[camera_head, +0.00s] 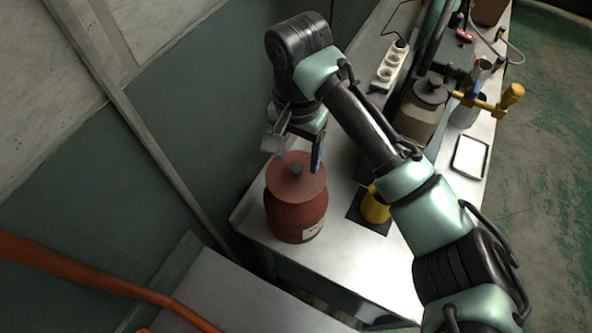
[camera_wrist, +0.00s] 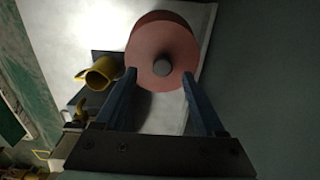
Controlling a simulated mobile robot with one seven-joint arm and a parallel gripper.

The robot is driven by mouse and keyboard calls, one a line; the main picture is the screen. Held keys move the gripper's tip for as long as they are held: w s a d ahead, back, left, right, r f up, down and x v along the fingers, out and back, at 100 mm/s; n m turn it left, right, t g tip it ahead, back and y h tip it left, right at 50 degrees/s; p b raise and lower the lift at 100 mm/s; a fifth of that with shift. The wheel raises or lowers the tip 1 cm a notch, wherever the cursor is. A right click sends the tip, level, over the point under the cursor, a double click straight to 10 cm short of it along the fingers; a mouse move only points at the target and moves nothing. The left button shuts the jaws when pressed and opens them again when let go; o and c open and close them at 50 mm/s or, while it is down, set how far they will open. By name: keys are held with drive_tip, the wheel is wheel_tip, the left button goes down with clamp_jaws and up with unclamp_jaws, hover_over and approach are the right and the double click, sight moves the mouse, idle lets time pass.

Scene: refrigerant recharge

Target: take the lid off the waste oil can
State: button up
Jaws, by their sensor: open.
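The waste oil can (camera_head: 297,216) is a red-brown round can with a pale label, upright near the left end of the metal bench. Its lid (camera_head: 310,181) sits on top, a flat red disc with a dark grey knob (camera_head: 296,169) in the middle. In the wrist view the lid (camera_wrist: 146,42) fills the top centre, and its knob (camera_wrist: 162,68) shows between the fingertips. My gripper (camera_wrist: 158,74) is open, with one finger on each side of the knob and no visible contact. In the head view my gripper (camera_head: 297,160) is at the lid; the exact height gap is unclear.
A yellow mug (camera_head: 375,207) stands on a dark mat right of the can. A power strip (camera_head: 388,68), a beige jug (camera_head: 418,118), a yellow-handled valve piece (camera_head: 510,96) and a white tray (camera_head: 469,158) lie farther along the bench (camera_head: 262,236). A wall is close on the left.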

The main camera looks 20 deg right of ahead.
sight(296, 167)
drive_tip(key=shift+w+a+f, duration=0.1)
drive_tip(key=shift+w+f, duration=0.05)
drive_tip(key=shift+f, duration=1.55)
clamp_jaws()
